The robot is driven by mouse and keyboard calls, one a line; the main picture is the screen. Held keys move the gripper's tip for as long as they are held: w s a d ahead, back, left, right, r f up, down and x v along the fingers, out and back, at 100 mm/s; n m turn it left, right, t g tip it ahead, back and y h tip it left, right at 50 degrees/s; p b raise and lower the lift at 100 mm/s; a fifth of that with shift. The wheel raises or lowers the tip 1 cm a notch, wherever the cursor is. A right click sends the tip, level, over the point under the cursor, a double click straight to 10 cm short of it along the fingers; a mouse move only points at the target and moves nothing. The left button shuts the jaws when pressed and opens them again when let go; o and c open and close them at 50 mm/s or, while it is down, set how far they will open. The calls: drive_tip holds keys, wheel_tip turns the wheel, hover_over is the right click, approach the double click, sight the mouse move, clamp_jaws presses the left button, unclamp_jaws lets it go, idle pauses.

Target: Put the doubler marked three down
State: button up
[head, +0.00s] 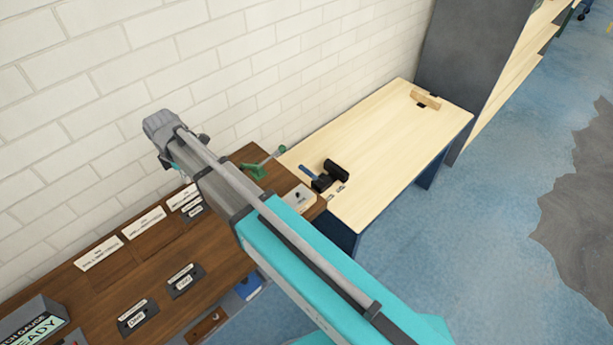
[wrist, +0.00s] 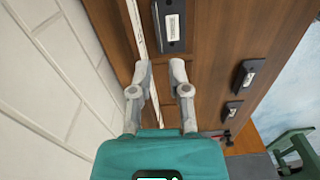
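In the wrist view my gripper (wrist: 162,72) points down at the brown bench with its two grey fingers apart. Bare wood shows between the fingertips, and I see nothing held. A black piece with a white label (wrist: 172,26) lies on the bench just beyond the fingertips. Two more labelled black pieces (wrist: 249,73) (wrist: 232,110) lie to its right. Their labels are too small to read, so I cannot tell which is marked three. In the head view my arm hides the gripper. Labelled black pieces (head: 185,281) (head: 132,316) lie on the bench there.
White cards (head: 98,253) line the back of the brown bench (head: 75,290) by the brick wall. A gauge box (head: 35,322) stands at the near left. A green tool (head: 257,168) lies behind my arm. A pale table (head: 380,130) adjoins, mostly clear.

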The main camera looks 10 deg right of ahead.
drive_tip(key=s+d+m, duration=0.3)
drive_tip(key=d+m, duration=0.4)
drive_tip(key=d, duration=0.5)
drive_tip(key=s+d+m, duration=0.4)
drive_tip(key=d+m, duration=0.4)
drive_tip(key=d, duration=0.5)
drive_tip(key=s+d+m, duration=0.3)
drive_tip(key=d+m, duration=0.5)
drive_tip(key=d, duration=0.4)
drive_tip(key=shift+s+d, duration=0.15)
drive_tip(key=shift+d, duration=0.15)
